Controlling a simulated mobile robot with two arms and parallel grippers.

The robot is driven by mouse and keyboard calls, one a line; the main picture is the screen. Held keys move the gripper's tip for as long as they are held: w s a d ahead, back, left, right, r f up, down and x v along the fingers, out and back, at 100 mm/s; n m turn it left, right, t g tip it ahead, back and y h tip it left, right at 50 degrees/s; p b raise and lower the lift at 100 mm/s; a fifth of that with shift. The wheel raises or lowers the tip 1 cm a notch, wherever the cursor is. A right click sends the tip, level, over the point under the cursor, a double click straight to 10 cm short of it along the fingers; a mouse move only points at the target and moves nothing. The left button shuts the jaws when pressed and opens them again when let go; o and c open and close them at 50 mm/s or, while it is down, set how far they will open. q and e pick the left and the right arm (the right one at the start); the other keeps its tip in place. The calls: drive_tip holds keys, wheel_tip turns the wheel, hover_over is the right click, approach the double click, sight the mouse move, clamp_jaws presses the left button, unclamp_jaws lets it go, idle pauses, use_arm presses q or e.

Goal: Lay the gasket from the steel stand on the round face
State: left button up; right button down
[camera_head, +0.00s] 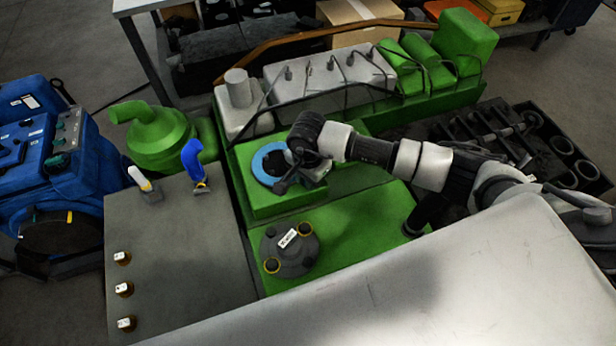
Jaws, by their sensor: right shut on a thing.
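The gasket, a flat blue ring (258,167), is at the top of the raised green engine block (284,205). My right gripper (281,184) is shut on its right edge, and the wrist hides that side. The round face lies under or within the ring and is mostly hidden; I cannot tell whether the gasket touches it or hovers just above. The grey steel stand (180,250) is at left, in front of the engine, with no ring on it. My left gripper is not in view.
On the stand are a blue tool (192,162), a white-handled tool (142,181) and several small white-topped pegs. A dark round housing (290,250) sits on the lower green deck. A black parts tray (540,145) is at right, a blue machine (55,160) at left.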

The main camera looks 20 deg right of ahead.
drive_tip(key=shift+s+f, duration=0.1)
drive_tip(key=shift+f, duration=0.05)
drive_tip(key=c, duration=1)
unclamp_jaws()
drive_tip(key=shift+r, duration=0.35)
wheel_tip(320, 180, up, 10)
drive_tip(key=shift+r+b, duration=0.2)
drive_tip(key=shift+b, duration=0.9)
